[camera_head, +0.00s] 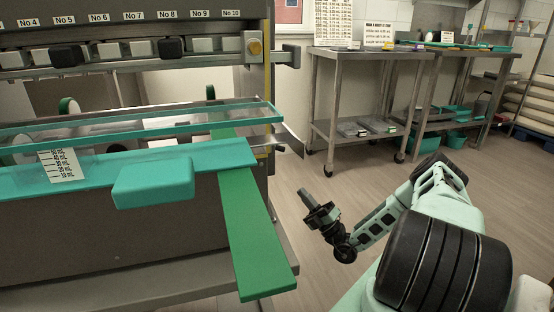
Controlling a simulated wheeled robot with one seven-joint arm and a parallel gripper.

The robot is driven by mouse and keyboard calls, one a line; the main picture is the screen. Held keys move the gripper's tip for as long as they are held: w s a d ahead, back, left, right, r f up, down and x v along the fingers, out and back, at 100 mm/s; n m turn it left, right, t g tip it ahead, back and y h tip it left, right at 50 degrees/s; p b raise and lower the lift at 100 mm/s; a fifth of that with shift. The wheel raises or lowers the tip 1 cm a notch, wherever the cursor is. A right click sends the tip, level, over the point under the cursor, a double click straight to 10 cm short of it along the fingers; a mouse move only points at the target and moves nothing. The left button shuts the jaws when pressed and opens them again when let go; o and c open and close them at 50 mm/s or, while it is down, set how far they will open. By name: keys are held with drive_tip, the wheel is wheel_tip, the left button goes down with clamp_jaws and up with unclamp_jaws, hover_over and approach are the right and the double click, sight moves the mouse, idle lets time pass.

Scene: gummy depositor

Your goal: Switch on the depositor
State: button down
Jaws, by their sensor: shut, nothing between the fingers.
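The depositor (110,225) fills the left of the head view, a large grey machine with teal covers and a row of numbered stations along its top. My gripper (304,192) is shut and empty. It is in the open space to the right of the machine, apart from it and pointing up and left. The machine's far side is hidden.
A green sloping strip (253,235) and a teal block (153,184) stick out at the machine's front. A steel wheeled table (365,52) stands at the back, with a further table and shelves to its right. The floor between is clear.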

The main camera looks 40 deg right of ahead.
drive_tip(key=b, duration=0.2)
approach(277, 149)
drive_tip(key=w+a+r, duration=0.1)
drive_tip(key=w+a, duration=0.1)
drive_tip(key=a, duration=0.1)
drive_tip(key=shift+w+d+r+b, duration=0.8)
drive_tip(key=shift+w+d+r, duration=0.2)
drive_tip(key=shift+w+r, duration=0.2)
drive_tip(key=shift+r, duration=0.15)
drive_tip(key=shift+s+d+r+n+g+y+p, duration=0.1)
drive_tip(key=shift+n+g+y+p, duration=0.3)
drive_tip(key=shift+p, duration=0.3)
